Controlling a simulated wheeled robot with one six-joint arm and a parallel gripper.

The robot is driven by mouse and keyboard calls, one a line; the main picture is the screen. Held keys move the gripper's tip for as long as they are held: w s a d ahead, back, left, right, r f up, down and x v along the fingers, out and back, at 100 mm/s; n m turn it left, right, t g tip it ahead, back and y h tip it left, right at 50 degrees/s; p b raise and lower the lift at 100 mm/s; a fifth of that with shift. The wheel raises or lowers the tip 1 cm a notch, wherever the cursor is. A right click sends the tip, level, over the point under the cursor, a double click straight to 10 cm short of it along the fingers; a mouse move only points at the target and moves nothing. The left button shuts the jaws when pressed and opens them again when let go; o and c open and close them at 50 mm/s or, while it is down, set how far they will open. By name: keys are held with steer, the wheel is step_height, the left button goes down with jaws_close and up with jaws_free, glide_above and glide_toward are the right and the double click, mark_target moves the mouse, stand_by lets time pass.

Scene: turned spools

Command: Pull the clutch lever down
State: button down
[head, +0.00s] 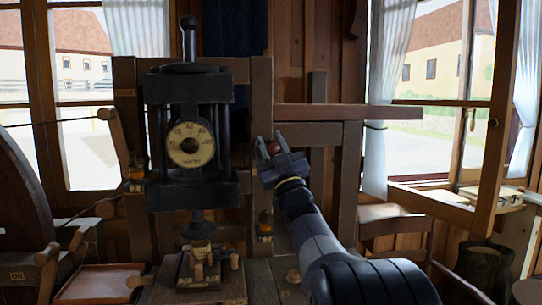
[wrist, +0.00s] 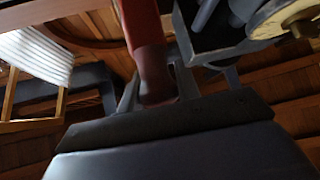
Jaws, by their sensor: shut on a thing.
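The clutch lever (wrist: 141,25) shows in the wrist view as a red bar with a darker lower part, running from the top edge down between my gripper's fingers. In the head view only a small red end of it (head: 274,148) shows between the fingertips. My gripper (head: 275,150) is shut on it, right of the black press and in front of the wooden frame. The rest of the lever and its pivot are hidden in the head view by my gripper and arm.
The black press with a round cream dial (head: 191,145) stands close left of my gripper. A wooden beam (head: 350,112) runs above and right of it. A wooden workbench (head: 262,282) lies below, with a shallow tray (head: 103,283) at left. A chair stands at right.

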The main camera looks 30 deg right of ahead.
steer(key=shift+s+f+b, duration=0.15)
steer(key=shift+f+b, duration=0.95)
steer(key=shift+b, duration=0.3)
steer(key=shift+f, duration=0.3)
steer(key=c, duration=1)
jaws_free()
steer(key=shift+a+r, duration=0.1)
steer(key=shift+c, duration=0.2)
steer(key=shift+s, duration=0.1)
steer(key=b+v, duration=0.3)
steer(key=v, duration=0.7)
steer(key=shift+s+f, duration=0.3)
steer(key=shift+w, duration=0.1)
steer(key=p+x, duration=0.3)
steer(key=x, duration=0.8)
steer(key=shift+r, duration=0.15)
